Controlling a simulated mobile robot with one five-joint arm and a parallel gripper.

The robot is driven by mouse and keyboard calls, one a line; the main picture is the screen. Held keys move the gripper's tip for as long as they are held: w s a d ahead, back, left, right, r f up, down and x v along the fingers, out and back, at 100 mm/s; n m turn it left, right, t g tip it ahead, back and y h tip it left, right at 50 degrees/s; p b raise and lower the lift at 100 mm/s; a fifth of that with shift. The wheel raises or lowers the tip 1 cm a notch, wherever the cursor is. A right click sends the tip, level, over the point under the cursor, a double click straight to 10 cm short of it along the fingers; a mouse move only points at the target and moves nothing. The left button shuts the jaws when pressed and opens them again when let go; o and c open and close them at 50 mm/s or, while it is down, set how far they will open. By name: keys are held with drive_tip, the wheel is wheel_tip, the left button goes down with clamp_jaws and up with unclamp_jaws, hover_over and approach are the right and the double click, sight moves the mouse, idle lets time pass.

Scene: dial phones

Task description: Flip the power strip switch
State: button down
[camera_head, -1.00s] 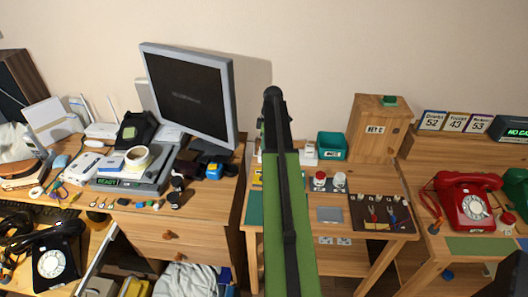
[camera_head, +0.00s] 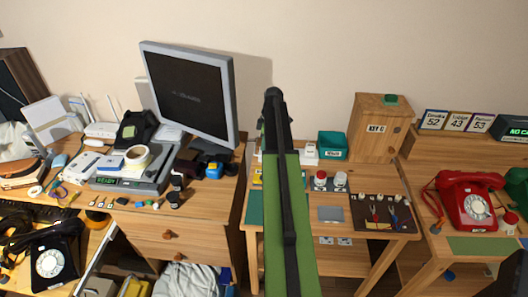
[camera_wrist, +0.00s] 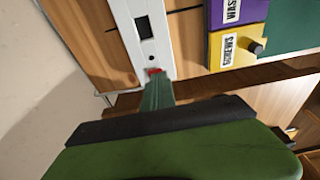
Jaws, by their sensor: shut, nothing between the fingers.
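The white power strip (camera_wrist: 146,36) runs from the top edge down to the middle of the wrist view, with a dark socket-like square and a small dark hole on its face. A small red switch (camera_wrist: 154,71) shows at its near end. My gripper (camera_wrist: 156,82) is shut and empty, its green fingertips right at the red switch and partly covering it. I cannot tell whether they touch it or which way the switch is tipped. In the head view, a white piece (camera_head: 309,154) that looks like part of the strip shows beside my arm, which hides the gripper.
A yellow SCREWS drawer (camera_wrist: 236,46) and a purple drawer (camera_wrist: 238,12) stand right of the strip. In the head view, a teal bin (camera_head: 332,146), a wooden key box (camera_head: 378,125) and a monitor (camera_head: 190,95) stand nearby. A red phone (camera_head: 467,201) is at right.

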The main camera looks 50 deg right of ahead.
drive_tip(key=shift+f, duration=0.3)
drive_tip(key=shift+r, duration=0.15)
wheel_tip(320, 180, up, 7)
drive_tip(key=p, duration=0.6)
drive_tip(key=shift+p, duration=0.3)
